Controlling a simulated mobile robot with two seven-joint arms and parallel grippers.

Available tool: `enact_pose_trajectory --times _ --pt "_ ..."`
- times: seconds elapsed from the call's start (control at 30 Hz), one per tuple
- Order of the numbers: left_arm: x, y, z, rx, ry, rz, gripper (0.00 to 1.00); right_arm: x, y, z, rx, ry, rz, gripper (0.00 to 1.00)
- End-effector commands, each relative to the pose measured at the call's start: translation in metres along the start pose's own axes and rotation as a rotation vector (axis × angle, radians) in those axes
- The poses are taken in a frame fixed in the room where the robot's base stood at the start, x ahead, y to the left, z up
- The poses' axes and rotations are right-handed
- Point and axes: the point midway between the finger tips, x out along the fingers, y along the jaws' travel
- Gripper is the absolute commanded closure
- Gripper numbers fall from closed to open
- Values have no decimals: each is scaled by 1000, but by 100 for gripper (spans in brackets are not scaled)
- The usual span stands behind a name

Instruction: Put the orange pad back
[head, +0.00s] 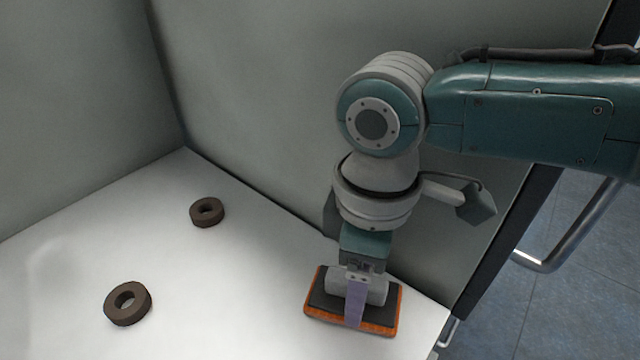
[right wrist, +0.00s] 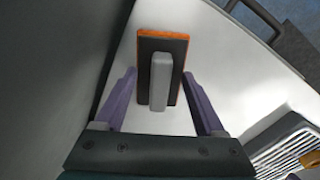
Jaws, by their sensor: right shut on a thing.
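The orange pad (head: 316,306) is a flat block with an orange rim, a dark top and a grey handle. It is at the right end of the white surface in the head view. My right gripper (head: 356,310) points down over it, with its purple fingers astride the pad. In the right wrist view the fingertips (right wrist: 161,75) press on the two long sides of the pad (right wrist: 174,82), with the grey handle between them. I cannot tell whether the pad rests on the surface or hangs just above it. My left gripper is not in view.
Two dark rings (head: 207,212) (head: 127,304) lie on the white surface (head: 230,290) to the left. Grey walls stand behind and to the left. The surface ends just right of the pad. A striped grey rack (right wrist: 290,150) shows at lower right in the wrist view.

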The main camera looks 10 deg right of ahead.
Motion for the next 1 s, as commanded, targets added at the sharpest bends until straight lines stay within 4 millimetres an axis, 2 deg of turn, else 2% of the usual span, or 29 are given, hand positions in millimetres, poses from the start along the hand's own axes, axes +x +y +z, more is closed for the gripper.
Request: enact_pose_trajectory --times 0.23,0.27,0.47,0.5,0.77,0.87,1.0 --pt "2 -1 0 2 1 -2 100 4 0 0 0 1 -1 80" --pt "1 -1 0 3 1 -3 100 3 0 0 0 1 0 25" --pt "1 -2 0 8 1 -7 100 3 0 0 0 1 0 3" --pt "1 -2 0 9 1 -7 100 3 0 0 0 1 0 0" --pt "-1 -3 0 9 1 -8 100 0 0 0 0 1 1 0" --pt "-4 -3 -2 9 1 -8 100 -10 0 -1 -2 3 1 0" --pt "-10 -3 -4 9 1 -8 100 -39 1 -1 -1 5 2 0"
